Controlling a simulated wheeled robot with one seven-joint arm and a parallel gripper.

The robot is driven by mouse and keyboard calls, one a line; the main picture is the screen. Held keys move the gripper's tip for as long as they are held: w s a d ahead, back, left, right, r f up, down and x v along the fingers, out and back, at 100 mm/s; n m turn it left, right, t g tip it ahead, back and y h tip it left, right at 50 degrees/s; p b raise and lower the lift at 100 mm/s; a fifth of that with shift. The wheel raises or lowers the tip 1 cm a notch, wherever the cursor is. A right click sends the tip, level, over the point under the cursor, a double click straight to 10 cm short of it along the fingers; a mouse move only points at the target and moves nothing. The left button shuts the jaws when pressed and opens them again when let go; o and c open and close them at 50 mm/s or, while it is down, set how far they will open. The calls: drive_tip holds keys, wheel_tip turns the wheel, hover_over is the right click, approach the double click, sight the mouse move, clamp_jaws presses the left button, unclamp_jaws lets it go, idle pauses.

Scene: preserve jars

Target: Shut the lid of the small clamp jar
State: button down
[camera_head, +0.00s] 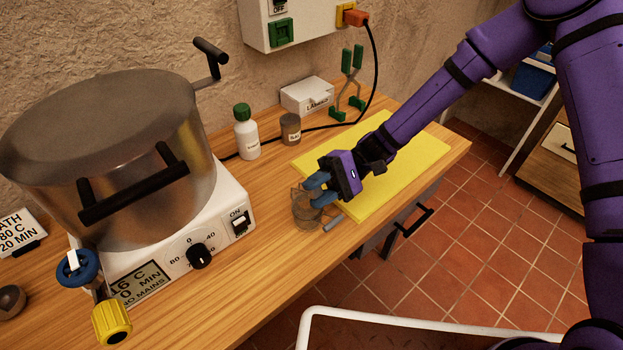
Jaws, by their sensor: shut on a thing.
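The small clamp jar (306,213) is a clear glass jar standing on the wooden bench, by the front left corner of the yellow mat. My gripper (318,190) reaches in from the upper right, with its blue fingertips at the top of the jar. It is shut on the jar's lid, as far as the view shows. The fingers cover much of the lid, and I cannot make out its exact tilt or the clamp.
A large steel pot (110,150) on a white heater (215,215) fills the left. A yellow mat (400,165) lies under my arm. Behind stand a green-capped bottle (246,138), a brown jar (290,129), a white box (307,95) and green-tipped tongs (348,85). A short grey rod (334,223) lies beside the jar.

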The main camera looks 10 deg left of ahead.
drive_tip(key=shift+s+d+f+n, duration=0.2)
drive_tip(key=shift+d+f+n, duration=0.1)
drive_tip(key=shift+f+n, duration=0.2)
drive_tip(key=shift+s+d+f+n, duration=0.25)
drive_tip(key=shift+f+n, duration=0.15)
drive_tip(key=shift+f, duration=0.3)
drive_tip(key=c, duration=0.8)
unclamp_jaws()
drive_tip(key=v, duration=1.1)
drive_tip(key=shift+c, duration=0.5)
